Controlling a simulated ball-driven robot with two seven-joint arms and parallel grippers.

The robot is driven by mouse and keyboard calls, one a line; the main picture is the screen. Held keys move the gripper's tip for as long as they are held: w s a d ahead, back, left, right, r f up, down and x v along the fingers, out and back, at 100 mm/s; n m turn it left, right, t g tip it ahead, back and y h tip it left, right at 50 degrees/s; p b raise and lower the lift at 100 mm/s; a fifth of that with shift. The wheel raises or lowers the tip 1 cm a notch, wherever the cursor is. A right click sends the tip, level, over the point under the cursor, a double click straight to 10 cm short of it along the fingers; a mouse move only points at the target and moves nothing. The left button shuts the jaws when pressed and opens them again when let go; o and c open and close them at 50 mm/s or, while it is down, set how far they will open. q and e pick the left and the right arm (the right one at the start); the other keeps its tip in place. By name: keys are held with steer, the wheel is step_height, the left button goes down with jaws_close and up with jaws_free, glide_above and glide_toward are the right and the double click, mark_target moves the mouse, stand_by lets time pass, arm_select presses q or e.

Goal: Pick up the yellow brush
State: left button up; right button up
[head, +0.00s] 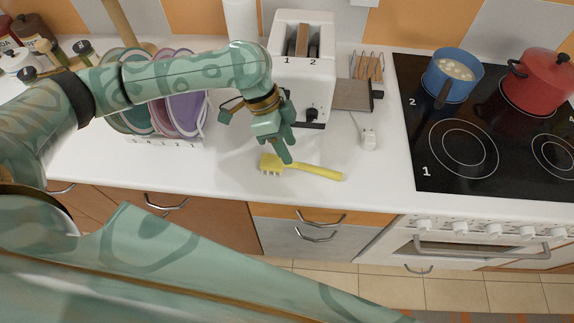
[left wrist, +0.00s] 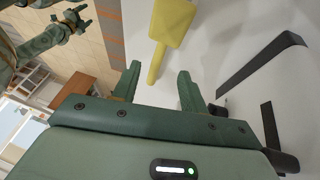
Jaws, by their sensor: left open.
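The yellow brush (head: 303,168) lies on the white counter in front of the toaster, its bristled head to the left and its handle to the right. My left gripper (head: 285,152) is open and empty just above and behind the brush, near its head end. In the left wrist view the brush (left wrist: 169,28) shows beyond the open fingers (left wrist: 158,82), with its narrow part pointing between them, apart from both. My right gripper (left wrist: 77,20) appears small at the upper left of the left wrist view, away from the brush; its jaw state is unclear.
Behind my gripper stands a white toaster (head: 318,80). A plate rack (head: 170,141) with several plates is to the left. The counter around the brush is clear.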

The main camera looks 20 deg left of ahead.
mark_target(295, 163)
arm_select(q)
steer(key=shift+s+d+f, duration=0.15)
steer(key=shift+d+f, duration=0.05)
steer(key=shift+f, duration=0.3)
steer(key=b+x, duration=0.2)
steer(key=x, duration=0.2)
steer(key=shift+d+f, duration=0.1)
steer(key=shift+f, duration=0.25)
steer(key=shift+r, duration=0.1)
jaws_close()
